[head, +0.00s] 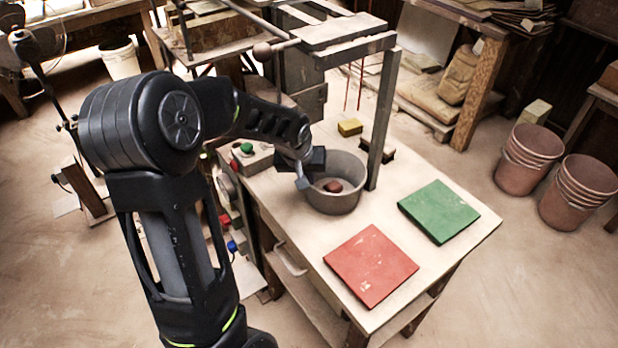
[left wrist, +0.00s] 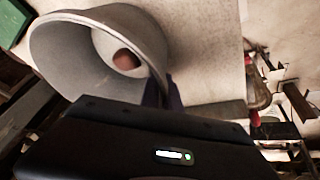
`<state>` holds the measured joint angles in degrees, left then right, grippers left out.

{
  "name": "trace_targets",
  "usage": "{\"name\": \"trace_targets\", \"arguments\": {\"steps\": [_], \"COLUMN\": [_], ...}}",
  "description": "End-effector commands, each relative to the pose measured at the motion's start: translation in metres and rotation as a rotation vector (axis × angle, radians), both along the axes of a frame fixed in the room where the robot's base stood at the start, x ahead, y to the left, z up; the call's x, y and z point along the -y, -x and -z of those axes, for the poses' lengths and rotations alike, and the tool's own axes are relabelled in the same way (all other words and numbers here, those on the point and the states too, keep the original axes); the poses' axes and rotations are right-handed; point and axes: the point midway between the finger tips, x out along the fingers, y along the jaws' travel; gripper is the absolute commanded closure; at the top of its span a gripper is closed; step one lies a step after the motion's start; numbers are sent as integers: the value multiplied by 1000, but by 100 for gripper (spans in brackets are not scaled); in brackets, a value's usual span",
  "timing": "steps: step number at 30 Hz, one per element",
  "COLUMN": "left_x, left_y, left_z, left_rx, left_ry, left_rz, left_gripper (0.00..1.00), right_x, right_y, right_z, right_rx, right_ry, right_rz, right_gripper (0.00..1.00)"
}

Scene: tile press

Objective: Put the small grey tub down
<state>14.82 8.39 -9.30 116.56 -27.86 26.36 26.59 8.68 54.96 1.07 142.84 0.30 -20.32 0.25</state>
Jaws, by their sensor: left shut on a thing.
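The small grey tub (head: 335,199) is at the press end of the worktable, with a reddish-brown lump inside it. My left gripper (head: 304,180) is shut on the left side of its rim. In the left wrist view, the tub (left wrist: 85,40) shows its open mouth and the lump, with the gripper fingers (left wrist: 162,90) at its wall. The tub looks upright and close to the tabletop; I cannot tell if its base touches. My right gripper is in neither view.
A red tile (head: 370,265) and a green tile (head: 438,211) lie on the worktable (head: 462,248). The press frame (head: 382,120) stands just behind the tub, near a yellow block (head: 350,127). A green button (head: 247,148) is left of the tub. Stacked buckets (head: 530,158) stand on the floor.

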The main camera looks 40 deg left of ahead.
Motion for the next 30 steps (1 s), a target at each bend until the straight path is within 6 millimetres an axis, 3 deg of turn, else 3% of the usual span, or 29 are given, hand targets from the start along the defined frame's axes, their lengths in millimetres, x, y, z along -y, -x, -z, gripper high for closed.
{"name": "trace_targets", "arguments": {"steps": [13,14,21,30], "left_x": [0,0,0,0], "left_y": [0,0,0,0], "left_z": [7,5,4,3], "left_rx": [2,1,1,1], "left_ry": [0,-1,-1,-1], "left_rz": [0,0,0,0], "left_gripper": [100,92,72,72], "right_x": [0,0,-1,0], "right_y": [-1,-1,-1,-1], "right_z": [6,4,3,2], "right_rx": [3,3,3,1], "right_ry": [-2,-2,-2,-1], "right_rz": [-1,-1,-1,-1], "right_gripper": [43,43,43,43]}}
